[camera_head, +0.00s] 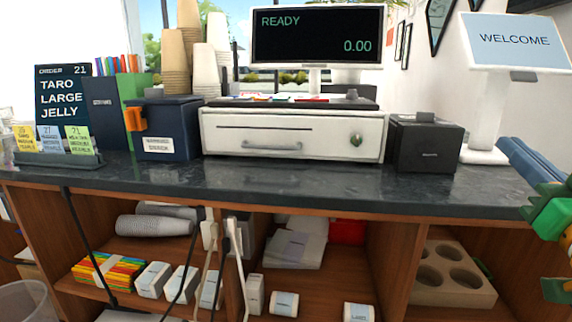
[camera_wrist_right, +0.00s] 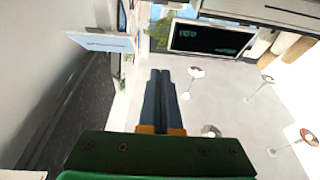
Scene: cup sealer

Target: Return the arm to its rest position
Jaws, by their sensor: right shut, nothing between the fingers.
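My right gripper (camera_head: 505,145) is at the right edge of the head view, near the right end of the dark counter (camera_head: 300,183). Its blue fingers point up and left, toward the base of the welcome display, with its green and orange body behind them. In the right wrist view, the two fingers of the gripper (camera_wrist_right: 160,73) lie side by side, shut with nothing between them. They touch nothing that I can make out. My left gripper is in neither view.
The welcome display (camera_head: 515,42) stands nearest my right gripper. Left of it are a black box (camera_head: 424,146), a white cash drawer (camera_head: 290,136), a monitor (camera_head: 317,35) and stacked cups (camera_head: 175,75). Open shelves below hold a cup tray (camera_head: 450,280). The counter's front strip is clear.

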